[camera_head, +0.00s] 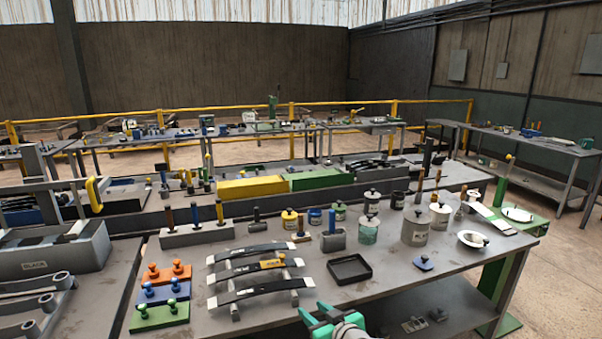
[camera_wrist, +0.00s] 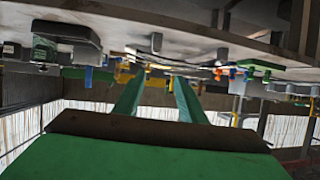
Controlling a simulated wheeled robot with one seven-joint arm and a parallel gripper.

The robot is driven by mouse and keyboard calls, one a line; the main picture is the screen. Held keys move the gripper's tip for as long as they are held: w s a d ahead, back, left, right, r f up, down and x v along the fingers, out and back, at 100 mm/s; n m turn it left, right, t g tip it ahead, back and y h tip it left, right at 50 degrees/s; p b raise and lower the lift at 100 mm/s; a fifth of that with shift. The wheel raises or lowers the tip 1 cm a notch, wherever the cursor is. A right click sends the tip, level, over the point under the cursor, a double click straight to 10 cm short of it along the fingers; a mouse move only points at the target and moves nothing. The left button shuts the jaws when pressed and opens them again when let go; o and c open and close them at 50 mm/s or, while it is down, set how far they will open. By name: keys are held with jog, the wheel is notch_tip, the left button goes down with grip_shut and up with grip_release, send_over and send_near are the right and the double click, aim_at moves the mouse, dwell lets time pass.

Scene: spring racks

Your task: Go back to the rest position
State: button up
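My gripper (camera_head: 322,312) shows green at the bottom edge of the head view, in front of the near table's front edge. In the wrist view, which looks upside down, its two green fingers (camera_wrist: 157,88) stand apart with nothing held between them. The near table (camera_head: 400,283) carries springs, pots and handled tools, and my gripper is apart from them.
Curved leaf springs (camera_head: 258,272), a black tray (camera_head: 349,269) and orange, blue and green blocks (camera_head: 163,291) lie near the table's front. A grey bin (camera_head: 55,252) stands at left. Open floor (camera_head: 560,270) shows at right.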

jog(key=s+a+f+m+t+h, duration=0.1)
jog(key=s+a+f+m+h, duration=0.15)
jog(key=s+f, duration=0.85)
jog(key=s+a+f+m+t+h, duration=0.15)
jog(key=s+f+m, duration=0.25)
jog(key=s+f, duration=0.65)
jog(key=s+r+h, duration=0.2)
jog(key=s, duration=1.6)
jog(key=s+r+n, duration=0.1)
jog(key=s+r, duration=0.7)
jog(key=s, duration=0.5)
jog(key=shift+d+r+t, duration=0.15)
jog(key=shift+r+t, duration=0.15)
jog(key=shift+t, duration=0.15)
